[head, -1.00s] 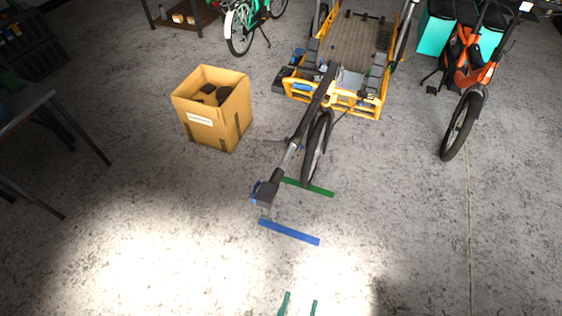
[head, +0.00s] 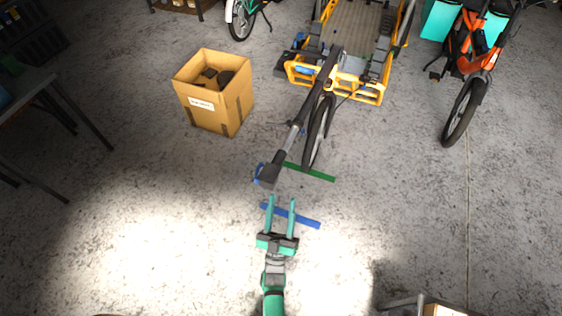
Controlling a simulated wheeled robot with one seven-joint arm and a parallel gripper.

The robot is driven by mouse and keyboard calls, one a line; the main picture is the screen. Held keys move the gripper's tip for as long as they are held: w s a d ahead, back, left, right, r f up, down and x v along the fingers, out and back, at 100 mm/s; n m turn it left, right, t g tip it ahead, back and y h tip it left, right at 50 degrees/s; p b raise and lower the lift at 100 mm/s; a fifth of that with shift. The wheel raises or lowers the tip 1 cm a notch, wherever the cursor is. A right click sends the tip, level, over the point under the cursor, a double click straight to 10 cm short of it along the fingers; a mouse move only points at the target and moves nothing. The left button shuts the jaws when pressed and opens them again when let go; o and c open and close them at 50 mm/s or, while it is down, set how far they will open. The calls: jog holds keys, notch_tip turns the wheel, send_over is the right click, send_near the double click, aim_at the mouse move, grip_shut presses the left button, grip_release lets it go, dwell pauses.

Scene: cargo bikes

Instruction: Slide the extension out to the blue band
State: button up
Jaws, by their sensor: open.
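The blue band (head: 306,220) lies on the grey floor in front of the yellow cargo bike (head: 375,94). A green band (head: 310,172) lies on the floor beyond it, beside the bike's front wheel (head: 318,132). A long dark bar with a silver inner tube, the extension (head: 291,139), runs forward from the bike and ends in a dark head (head: 268,175) with a blue piece at its left. That end lies between the two bands. My gripper (head: 281,198) is open and empty, its teal fingers pointing toward the head, apart from it in the picture. My fingers partly cover the blue band.
A cardboard box (head: 233,103) with dark items stands left of the bike. An orange bike (head: 466,85) stands at the right. A table (head: 45,85) is at the left edge. A carton (head: 446,311) shows at the lower right. The floor around my gripper is clear.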

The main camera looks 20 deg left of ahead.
aim_at(278, 162)
jog(key=shift+t, duration=0.7)
jog(key=a+x, duration=0.1)
jog(key=x, duration=0.3)
jog(key=a+x, duration=0.1)
jog(key=x, duration=0.4)
jog(key=f+x, duration=0.1)
jog(key=x, duration=0.3)
jog(key=shift+w+a+r, duration=0.25)
jog(key=shift+w+a, duration=0.2)
jog(key=shift+w, duration=0.15)
grip_shut()
jog(key=shift+s, duration=0.15)
